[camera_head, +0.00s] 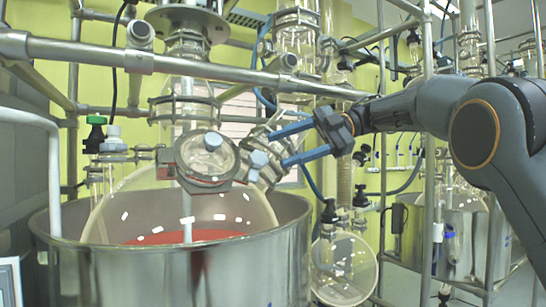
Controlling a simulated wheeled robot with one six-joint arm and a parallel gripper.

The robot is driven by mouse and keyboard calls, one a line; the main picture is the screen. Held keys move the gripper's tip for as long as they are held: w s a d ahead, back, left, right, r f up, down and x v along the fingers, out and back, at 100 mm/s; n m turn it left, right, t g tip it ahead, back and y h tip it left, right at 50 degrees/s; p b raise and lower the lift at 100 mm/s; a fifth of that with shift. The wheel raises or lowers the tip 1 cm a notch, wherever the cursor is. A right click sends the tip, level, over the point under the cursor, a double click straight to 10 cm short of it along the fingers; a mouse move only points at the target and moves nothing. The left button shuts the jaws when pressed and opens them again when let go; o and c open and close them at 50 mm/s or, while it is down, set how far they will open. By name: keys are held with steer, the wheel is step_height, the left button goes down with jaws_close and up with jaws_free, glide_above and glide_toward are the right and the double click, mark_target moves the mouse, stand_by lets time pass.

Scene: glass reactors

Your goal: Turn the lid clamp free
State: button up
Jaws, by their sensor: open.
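The round glass lid (206,158) with its dark clamp ring sits tilted on the neck of the large glass reactor vessel (125,208). Pale blue-grey clamp knobs show on it: one at its top (213,141) and one at its right side (259,160). My gripper (277,148) comes in from the right with its two blue fingers apart. Its fingertips are close to the right knob and the clamp parts there. I cannot tell whether they touch. Some of the clamp at the right is hidden behind the fingers.
The vessel holds red liquid and sits in a wide steel bath (185,275). A thick horizontal pipe (190,68) crosses above the lid. A round flask (343,267) hangs below the gripper. Upright metal poles (427,190) stand close to my arm at the right.

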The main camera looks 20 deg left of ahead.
steer(key=shift+w+d+r, duration=0.1)
steer(key=shift+d+r, duration=0.05)
steer(key=shift+d, duration=0.15)
